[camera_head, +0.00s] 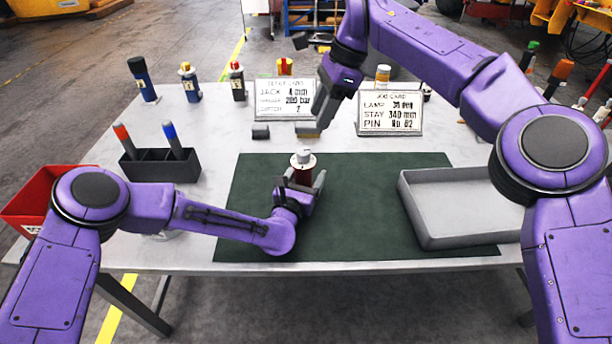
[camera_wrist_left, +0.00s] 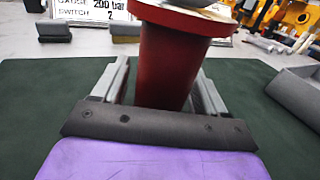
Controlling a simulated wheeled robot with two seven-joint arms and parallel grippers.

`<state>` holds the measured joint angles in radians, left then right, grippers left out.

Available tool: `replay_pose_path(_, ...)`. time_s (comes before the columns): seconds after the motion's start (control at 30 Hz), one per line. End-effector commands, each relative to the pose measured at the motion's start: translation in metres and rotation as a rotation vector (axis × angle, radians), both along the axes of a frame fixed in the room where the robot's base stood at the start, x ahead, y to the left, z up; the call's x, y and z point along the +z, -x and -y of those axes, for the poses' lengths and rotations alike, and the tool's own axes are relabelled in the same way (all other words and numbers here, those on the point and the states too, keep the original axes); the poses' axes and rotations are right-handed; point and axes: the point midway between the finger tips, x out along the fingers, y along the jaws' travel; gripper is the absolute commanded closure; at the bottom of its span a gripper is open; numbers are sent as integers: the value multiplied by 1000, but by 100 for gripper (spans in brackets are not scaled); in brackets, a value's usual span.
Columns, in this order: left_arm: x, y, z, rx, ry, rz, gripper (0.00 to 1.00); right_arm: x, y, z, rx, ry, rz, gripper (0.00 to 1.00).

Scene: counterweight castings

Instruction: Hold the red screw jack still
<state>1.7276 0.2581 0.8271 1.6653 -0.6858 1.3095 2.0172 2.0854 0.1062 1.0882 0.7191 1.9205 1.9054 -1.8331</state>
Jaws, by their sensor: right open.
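The red screw jack (camera_head: 303,176) stands upright on the dark green mat (camera_head: 400,180), with a pale round top. It also shows large in the left wrist view (camera_wrist_left: 168,65), its top cut off by the frame. My left gripper (camera_head: 301,188) is low at the jack, with one finger on each side of its red body. A narrow gap seems to show beside the left finger in the wrist view, so contact is unclear. My right gripper (camera_head: 325,108) is open above the back of the table, between the two cards and away from the jack.
A grey tray (camera_head: 460,241) lies at the right. A black holder (camera_head: 160,168) with two markers and a red bin (camera_head: 30,205) are at the left. Small blocks (camera_head: 261,131) and two cards (camera_head: 390,113) stand behind the mat.

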Motion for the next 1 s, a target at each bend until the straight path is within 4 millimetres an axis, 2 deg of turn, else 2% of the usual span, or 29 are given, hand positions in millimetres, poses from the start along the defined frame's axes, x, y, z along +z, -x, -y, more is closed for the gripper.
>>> replay_pose_path(0.03,0,0,0,0,0,0,45,0,0,0,0,0,0,57)
replay_pose_path(0.2,0,0,0,0,0,0,100,0,0,0,0,0,0,57)
replay_pose_path(0.23,0,0,0,0,0,0,100,0,0,0,0,0,0,57)
replay_pose_path(0.3,0,0,0,0,-1,0,100,-1,-1,1,-4,2,3,41)
replay_pose_path(0.43,0,0,0,0,-1,0,100,-16,-17,18,-76,43,63,41)
replay_pose_path(0.6,0,0,0,1,-1,0,100,-56,-64,68,-295,99,277,41)
replay_pose_path(0.77,0,0,0,1,-1,1,100,-89,-94,103,-474,11,480,41)
replay_pose_path(0.87,0,0,0,0,-1,1,100,-104,-98,112,-553,-119,566,41)
replay_pose_path(1.0,0,0,0,0,-1,1,100,-122,-83,110,-626,-377,605,41)
